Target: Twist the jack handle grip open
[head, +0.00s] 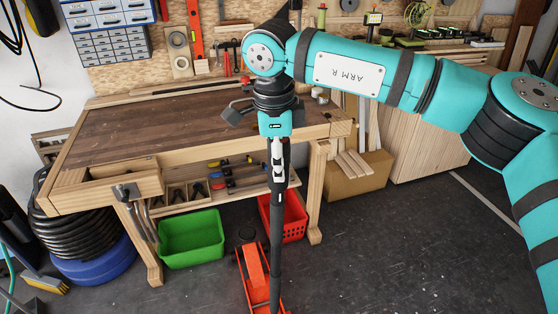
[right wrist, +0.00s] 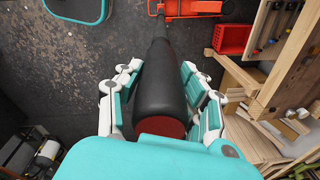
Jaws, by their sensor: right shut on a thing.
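The red floor jack (head: 254,268) stands on the dark floor in front of the workbench, and part of it shows at the top of the right wrist view (right wrist: 185,8). Its long black handle (head: 277,240) rises nearly upright from it. My right gripper (head: 278,160) is at the upper end of the handle. In the right wrist view its fingers (right wrist: 163,90) lie on both sides of the thick black handle grip (right wrist: 160,75), shut on it. The grip's red end face (right wrist: 163,127) points toward my palm. My left gripper is not in view.
The wooden workbench (head: 130,125) stands behind the handle, with its vise near the gripper. A green bin (head: 192,240) and a red crate (head: 294,222) are on the floor below it. A cardboard box (head: 355,178) stands farther right. The floor at the right front is clear.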

